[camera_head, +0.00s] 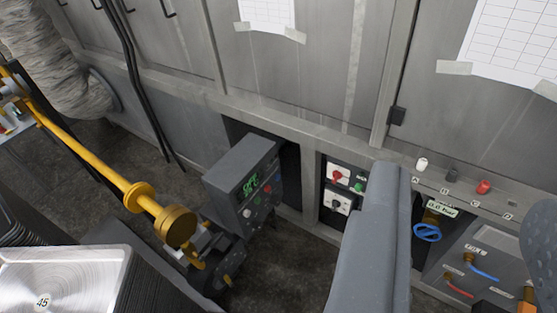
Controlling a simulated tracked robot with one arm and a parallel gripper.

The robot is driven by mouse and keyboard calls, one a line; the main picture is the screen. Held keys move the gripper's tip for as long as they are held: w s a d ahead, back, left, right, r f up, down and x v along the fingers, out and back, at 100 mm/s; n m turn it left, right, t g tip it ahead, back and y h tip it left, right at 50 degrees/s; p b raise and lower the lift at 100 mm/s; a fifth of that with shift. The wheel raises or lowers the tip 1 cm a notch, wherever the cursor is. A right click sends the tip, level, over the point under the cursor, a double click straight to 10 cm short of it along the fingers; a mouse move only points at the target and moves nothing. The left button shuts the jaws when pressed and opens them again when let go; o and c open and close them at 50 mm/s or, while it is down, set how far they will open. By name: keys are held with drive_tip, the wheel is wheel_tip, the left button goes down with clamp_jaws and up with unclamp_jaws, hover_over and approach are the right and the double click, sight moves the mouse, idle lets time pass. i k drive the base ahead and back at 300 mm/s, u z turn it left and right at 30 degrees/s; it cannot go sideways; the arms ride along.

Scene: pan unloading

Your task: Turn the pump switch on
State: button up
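A small wall panel (329,211) sits in a recess of the grey cabinet, right of centre. It carries a red rotary knob (337,177), a green button (359,187) and a black rotary switch (337,204) below. I cannot read which one is the pump switch. A grey control box (243,182) to the left has a green display that seems to read "OFF" and several small knobs. A long grey part of mine (372,245) rises from the bottom edge and hides the panel's right side. Whether it is a gripper finger is unclear, and no fingertip contact shows.
A yellow rod (95,165) with a round flange crosses the left side. A metal pan (60,282) marked 45 is at bottom left. Several coloured buttons (484,187), a blue handwheel (427,232) and hose fittings are at right. Dark floor (295,275) shows below the control box.

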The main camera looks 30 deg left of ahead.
sight(337, 175)
drive_tip(key=u, duration=0.25)
drive_tip(key=i, duration=0.55)
drive_tip(key=u, duration=0.35)
drive_tip(key=k, duration=0.9)
drive_tip(key=u, duration=0.2)
drive_tip(key=i, duration=0.9)
drive_tip(key=z, duration=0.1)
